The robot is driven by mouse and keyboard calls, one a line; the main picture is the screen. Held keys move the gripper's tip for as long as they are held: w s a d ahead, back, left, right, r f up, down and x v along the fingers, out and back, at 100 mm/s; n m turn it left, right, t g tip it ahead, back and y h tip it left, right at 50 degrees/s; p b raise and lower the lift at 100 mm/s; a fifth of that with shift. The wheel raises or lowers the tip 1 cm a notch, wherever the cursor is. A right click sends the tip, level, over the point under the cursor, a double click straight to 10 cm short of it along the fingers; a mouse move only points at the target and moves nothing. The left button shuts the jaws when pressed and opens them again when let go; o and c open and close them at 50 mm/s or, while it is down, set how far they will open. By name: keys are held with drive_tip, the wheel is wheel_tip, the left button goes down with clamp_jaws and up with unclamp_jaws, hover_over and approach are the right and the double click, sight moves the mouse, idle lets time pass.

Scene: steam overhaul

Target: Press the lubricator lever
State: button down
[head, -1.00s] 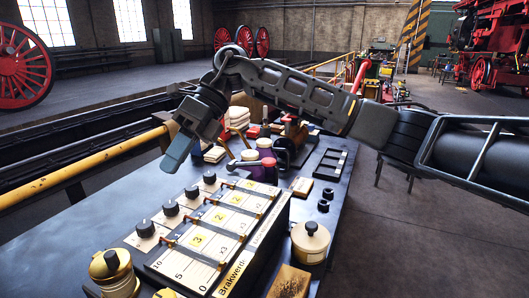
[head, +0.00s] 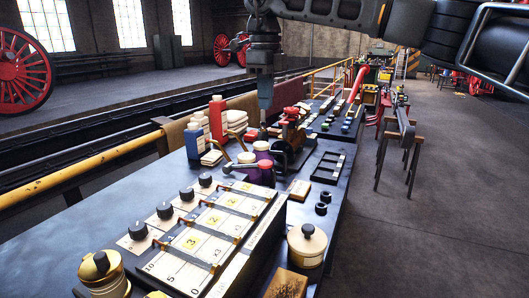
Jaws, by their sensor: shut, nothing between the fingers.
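A dark device with red parts on top (head: 292,138) stands on the bench beyond the number board, likely the lubricator. Its lever cannot be told apart clearly at this size. My gripper (head: 265,104) points straight down, its fingers together and empty.
Purple jars with pale lids (head: 262,172) stand in front of the device. A red bottle (head: 217,121), a blue bottle (head: 194,141) and folded cloths (head: 235,121) are to the left. The number board (head: 208,238) and a cream pot (head: 307,245) fill the front. A black tray (head: 327,167) lies right.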

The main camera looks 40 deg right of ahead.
sight(269, 163)
drive_tip(key=shift+f, duration=0.1)
wheel_tip(269, 163, down, 14)
drive_tip(key=shift+r+p, duration=0.1)
drive_tip(key=shift+p, duration=1)
drive_tip(key=f+b, duration=0.1)
drive_tip(key=f+t+b, duration=0.1)
drive_tip(key=s+b, duration=0.1)
drive_tip(key=b, duration=0.1)
drive_tip(key=shift+d+f+t+y, duration=0.25)
drive_tip(key=shift+f+t+y, duration=0.05)
drive_tip(key=shift+f, duration=0.1)
drive_tip(key=f+t+b, duration=0.1)
drive_tip(key=b, duration=0.1)
drive_tip(key=s+f+t+y+b, duration=0.1)
drive_tip(key=b, duration=0.2)
drive_tip(key=shift+f+t, duration=0.2)
drive_tip(key=shift+t, duration=0.2)
